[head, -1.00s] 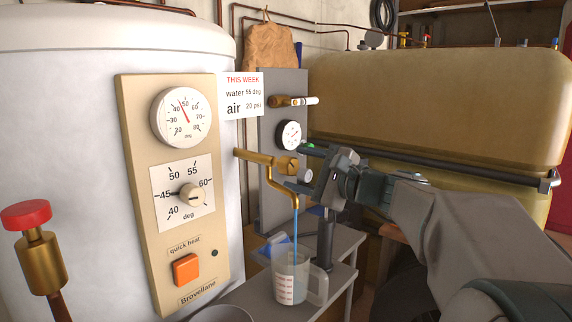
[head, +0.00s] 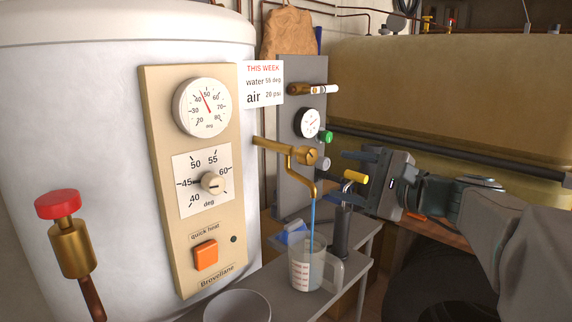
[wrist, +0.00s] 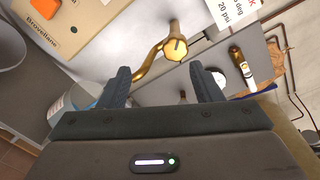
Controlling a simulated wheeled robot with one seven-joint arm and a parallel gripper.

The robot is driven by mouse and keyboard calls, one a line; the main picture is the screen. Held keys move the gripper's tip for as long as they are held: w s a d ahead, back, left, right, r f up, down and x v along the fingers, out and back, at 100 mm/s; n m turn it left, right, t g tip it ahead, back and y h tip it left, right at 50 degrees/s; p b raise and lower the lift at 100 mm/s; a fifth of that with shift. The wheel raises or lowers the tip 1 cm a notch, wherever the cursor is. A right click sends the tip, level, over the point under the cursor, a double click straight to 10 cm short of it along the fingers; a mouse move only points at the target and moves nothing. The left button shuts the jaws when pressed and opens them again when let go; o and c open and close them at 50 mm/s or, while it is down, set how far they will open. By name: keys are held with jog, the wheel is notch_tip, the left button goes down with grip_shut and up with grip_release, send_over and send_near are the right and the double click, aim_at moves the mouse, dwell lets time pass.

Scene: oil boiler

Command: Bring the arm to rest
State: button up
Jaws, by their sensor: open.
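My gripper (head: 360,172) is to the right of the brass tap in the head view, with its fingers toward the boiler. In the wrist view my gripper (wrist: 162,80) shows two dark fingers spread apart with nothing held between them. The brass tap (head: 290,150) lies beyond the fingertips, apart from them; it also shows in the wrist view (wrist: 170,48). A blue stream runs from its spout into a clear measuring jug (head: 304,272). A yellow-ended part (head: 356,177) shows beside my gripper; whether they touch I cannot tell.
The white boiler tank (head: 110,130) with its dial panel (head: 190,255) fills the left. A grey shelf (head: 345,285) carries the jug. A large tan tank (head: 450,90) with a dark rail stands behind my arm. A red-topped brass valve (head: 68,225) stands front left.

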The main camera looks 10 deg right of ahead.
jog(key=s+a+f+n+g+h+p, duration=0.1)
jog(key=s+a+f+n+g+p, duration=0.1)
jog(key=s+a+n+g+p, duration=0.4)
jog(key=s+f+n+g+h+p, duration=0.1)
jog(key=s+n+g+h+p, duration=0.3)
jog(key=s+n+h+p, duration=0.5)
jog(key=s+n+p, duration=0.1)
jog(key=s+p, duration=0.1)
jog(key=p, duration=0.5)
jog(key=shift+g+h, duration=0.3)
jog(key=shift+g, duration=0.1)
jog(key=shift+d, duration=0.1)
